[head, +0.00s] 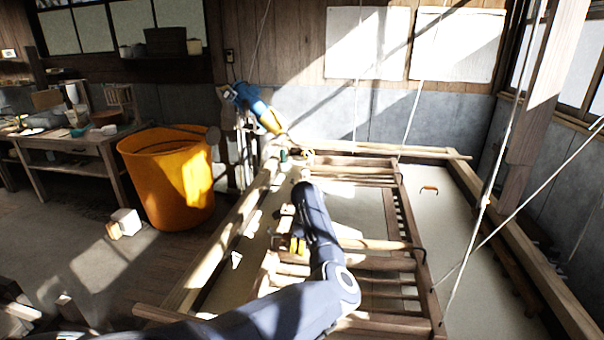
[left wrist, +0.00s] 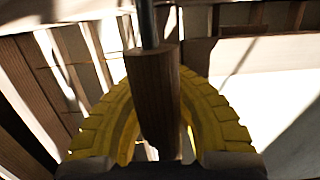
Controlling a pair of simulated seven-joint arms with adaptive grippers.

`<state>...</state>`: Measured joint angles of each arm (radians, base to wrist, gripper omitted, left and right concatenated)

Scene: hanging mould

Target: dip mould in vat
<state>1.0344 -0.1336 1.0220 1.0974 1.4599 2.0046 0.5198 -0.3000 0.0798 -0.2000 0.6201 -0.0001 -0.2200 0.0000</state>
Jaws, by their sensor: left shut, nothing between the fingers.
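The wooden mould (head: 408,224), a slatted frame, lies level over the vat in the head view. The vat (head: 232,232) has broad timber rims and a pale surface inside. My left gripper (head: 297,244) is over the mould's left side, partly behind my forearm. Its yellow fingers in the left wrist view (left wrist: 160,145) are shut with nothing held. A brown wooden grip (left wrist: 152,85) on a dark rod stands in front of the fingers there. I cannot tell whether they touch it. A small curved handle (head: 429,188) shows at the right. My right gripper is out of view.
Pale ropes (head: 495,160) hang around the vat, one slanting across its right side. An orange bin (head: 170,185) and a cluttered bench (head: 65,140) stand left.

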